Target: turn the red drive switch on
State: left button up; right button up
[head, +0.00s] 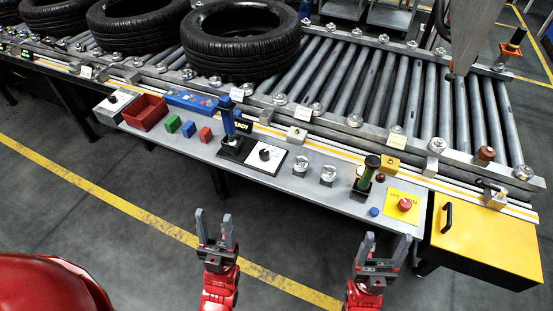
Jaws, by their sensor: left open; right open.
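No part is clearly readable as the red drive switch. A red round button (405,204) sits on a yellow plate (398,196) at the right of the grey control shelf, and a small red block (206,135) sits toward the left. A black rotary knob (264,154) is on a white plate between them; its setting is too small to tell. My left gripper (214,228) is open and empty, in front of the shelf, below the knob. My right gripper (386,250) is open and empty, below the red round button and apart from it.
The grey shelf (310,190) runs along the roller conveyor (375,85). It carries a blue upright lever (227,118), a green-handled lever (368,172), blue (188,129) and green (173,123) blocks, and a red bin (145,113). Tyres (240,45) lie behind. A yellow box (487,240) hangs right.

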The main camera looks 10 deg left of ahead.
aim_at(404, 205)
jog(key=l+z, duration=0.35)
jog(key=i+l+z, duration=0.15)
jog(key=z, duration=0.2)
jog(key=i+l+z, duration=0.15)
jog(key=z, duration=0.2)
jog(key=l, duration=0.1)
